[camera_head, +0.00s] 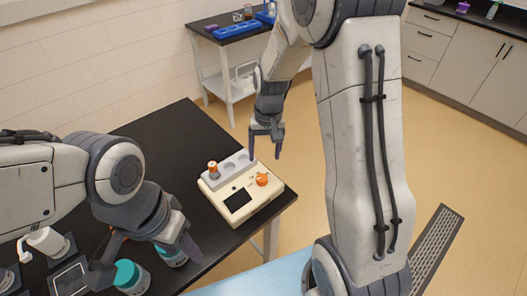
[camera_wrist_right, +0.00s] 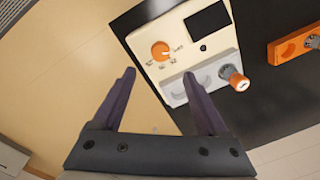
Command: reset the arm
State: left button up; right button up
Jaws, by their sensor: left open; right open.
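My right gripper (camera_head: 265,150) hangs fingers-down in the head view, just beyond the far edge of the cream device. It is open and empty; in the right wrist view its two dark fingers (camera_wrist_right: 157,80) stand apart, with the device beyond them. My left gripper (camera_head: 146,262) is low at the left of the head view, open, above or beside two teal-lidded jars (camera_head: 129,275); I cannot tell whether it touches them. The cream device (camera_head: 262,197) has a dark screen, an orange knob (camera_head: 262,179) and a grey holder with an orange-capped vial (camera_head: 213,170).
The black table (camera_head: 165,130) bears the device. A white dispenser bottle (camera_head: 47,241) and a flat framed panel (camera_head: 70,279) are at its left. An orange holder (camera_wrist_right: 290,47) shows in the wrist view. A side table with a blue tray (camera_head: 237,30) stands behind.

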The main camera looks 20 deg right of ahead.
jog(key=s+a+r+n, duration=0.5)
jog(key=s+a+r, duration=0.2)
jog(key=s+a, duration=0.45)
jog(key=s+a+r+n, duration=0.2)
jog(key=s+n, duration=0.3)
jog(key=s, duration=0.7)
jog(key=shift+a+r, duration=0.2)
jog(key=shift+a, duration=0.4)
